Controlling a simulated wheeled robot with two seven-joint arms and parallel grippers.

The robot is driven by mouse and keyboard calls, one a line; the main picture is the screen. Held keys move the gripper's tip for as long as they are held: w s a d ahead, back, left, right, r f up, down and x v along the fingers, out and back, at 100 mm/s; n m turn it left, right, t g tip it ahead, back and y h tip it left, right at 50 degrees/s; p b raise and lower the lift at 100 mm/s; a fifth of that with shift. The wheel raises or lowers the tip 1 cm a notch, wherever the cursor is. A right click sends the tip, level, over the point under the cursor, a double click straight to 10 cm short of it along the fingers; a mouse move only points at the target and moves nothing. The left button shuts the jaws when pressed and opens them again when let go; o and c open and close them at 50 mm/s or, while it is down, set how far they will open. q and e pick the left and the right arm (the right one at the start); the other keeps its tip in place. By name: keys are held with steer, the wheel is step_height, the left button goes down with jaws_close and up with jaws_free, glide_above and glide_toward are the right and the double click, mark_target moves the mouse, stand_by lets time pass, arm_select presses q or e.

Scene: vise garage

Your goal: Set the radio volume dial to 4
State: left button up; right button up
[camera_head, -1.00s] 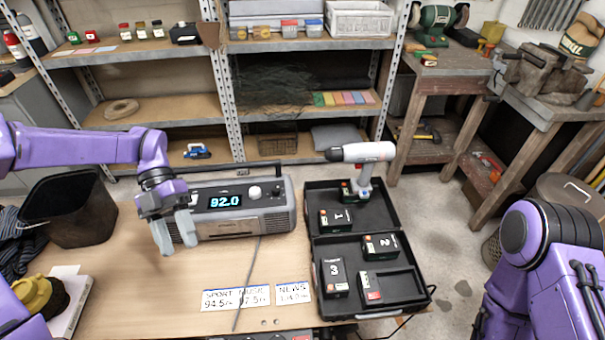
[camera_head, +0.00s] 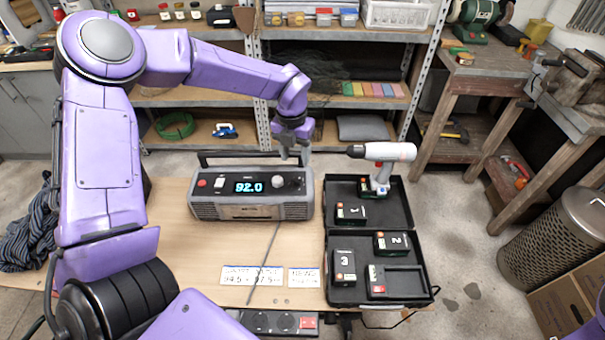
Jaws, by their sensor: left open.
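The grey radio (camera_head: 250,208) stands on the wooden table, its blue display (camera_head: 249,186) reading 92.0. A light round knob (camera_head: 278,181) sits right of the display, with small dark markings farther right. I cannot read any volume number or pointer. My right gripper is out of view.
An open black case (camera_head: 334,232) with numbered batteries and a drill (camera_head: 383,155) lies right of the radio. Paper station labels (camera_head: 252,276) and a cable lie in front of it.

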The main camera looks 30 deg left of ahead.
mark_target(298, 178)
arm_select(q)
step_height(298, 178, down, 8)
steer(key=shift+w+d+f+p, duration=0.1)
steer(key=shift+d+f+p, duration=0.05)
steer(key=shift+p, duration=0.5)
jaws_close()
